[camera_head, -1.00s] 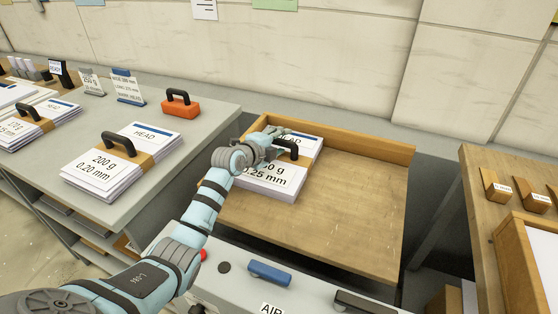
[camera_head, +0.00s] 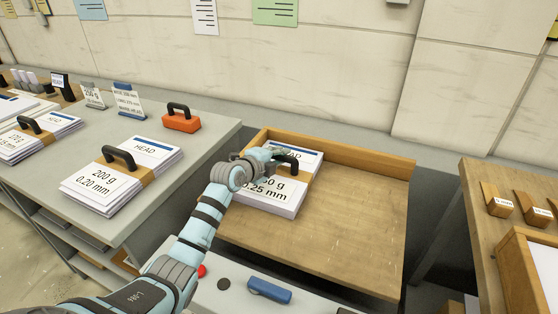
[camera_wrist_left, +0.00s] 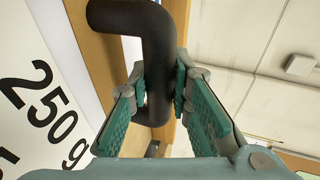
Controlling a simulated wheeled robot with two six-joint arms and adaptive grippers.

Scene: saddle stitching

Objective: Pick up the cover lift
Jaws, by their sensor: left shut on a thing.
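The cover lift is a stack of white sheets (camera_head: 262,197) marked 250 g 0.25 mm, with a tan band and a black handle (camera_head: 289,163). It sits in the left part of a wooden tray (camera_head: 340,225). My left gripper (camera_head: 268,156) reaches over the stack and is shut on the handle. In the left wrist view the black handle (camera_wrist_left: 150,45) passes between the green-padded fingers of my left gripper (camera_wrist_left: 160,100). The 250 g label shows at the left there. The arm and gripper hide part of the stack's top. My right gripper is not in view.
A 200 g stack (camera_head: 110,180) with its own black handle and an orange block (camera_head: 181,122) stand on the grey table to the left. The tray's right half is clear. Wooden holders (camera_head: 497,201) stand on a bench at right. A grey panel with a blue handle (camera_head: 269,291) is in front.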

